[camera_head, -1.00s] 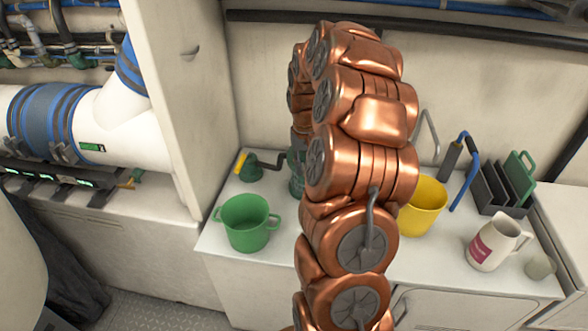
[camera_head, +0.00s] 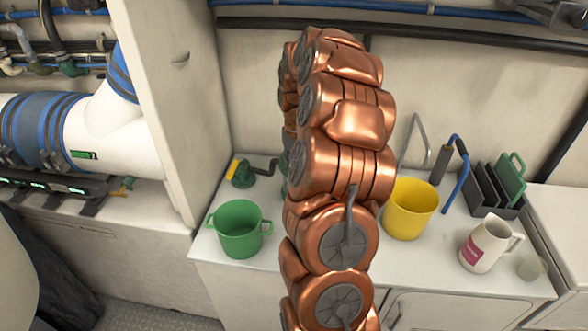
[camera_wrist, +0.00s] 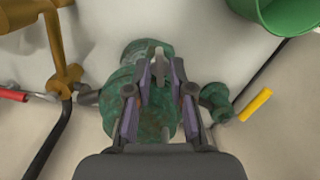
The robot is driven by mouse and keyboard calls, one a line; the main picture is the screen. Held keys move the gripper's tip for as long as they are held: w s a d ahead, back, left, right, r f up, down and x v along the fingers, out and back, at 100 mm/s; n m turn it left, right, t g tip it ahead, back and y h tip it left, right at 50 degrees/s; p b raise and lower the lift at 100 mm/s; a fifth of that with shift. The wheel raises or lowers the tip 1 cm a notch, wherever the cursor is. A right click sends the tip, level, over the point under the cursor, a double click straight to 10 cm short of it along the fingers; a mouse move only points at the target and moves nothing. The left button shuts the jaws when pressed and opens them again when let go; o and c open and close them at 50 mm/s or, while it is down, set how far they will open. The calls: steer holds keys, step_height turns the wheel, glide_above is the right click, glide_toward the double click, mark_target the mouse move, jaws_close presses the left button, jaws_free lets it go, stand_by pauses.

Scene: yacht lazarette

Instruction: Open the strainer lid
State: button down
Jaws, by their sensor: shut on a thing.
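The strainer (camera_wrist: 113,118) has a mottled green, weathered metal body. It sits under my gripper (camera_wrist: 158,62) in the wrist view. My fingers are shut at the top of the strainer, around a small pale grip in the middle of its lid (camera_wrist: 133,50). The fingers hide much of the lid, and I cannot tell whether it has turned. In the head view my copper arm hides nearly all of the strainer and my gripper; only a green sliver shows beside the arm. A green valve (camera_head: 243,175) with a yellow handle is joined to the strainer's side.
A green bucket (camera_head: 239,230) stands at the counter's front left. A yellow bucket (camera_head: 411,209) is right of my arm. Farther right are a white jug (camera_head: 484,245), a small cup (camera_head: 532,267) and a dark rack (camera_head: 493,190). A cabinet wall (camera_head: 170,100) rises at left.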

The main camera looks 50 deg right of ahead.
steer(key=shift+w+d+r, duration=0.15)
steer(key=shift+w+r, duration=0.05)
steer(key=shift+r, duration=0.1)
stand_by(0.6)
steer(key=c, duration=1.3)
jaws_free()
steer(key=shift+c, duration=0.2)
steer(key=o, duration=0.3)
steer(key=shift+s+f, duration=0.1)
steer(key=shift+f, duration=0.1)
steer(key=shift+r, duration=0.1)
steer(key=r, duration=1.2)
steer(key=shift+w+d, duration=0.2)
steer(key=shift+a, duration=0.1)
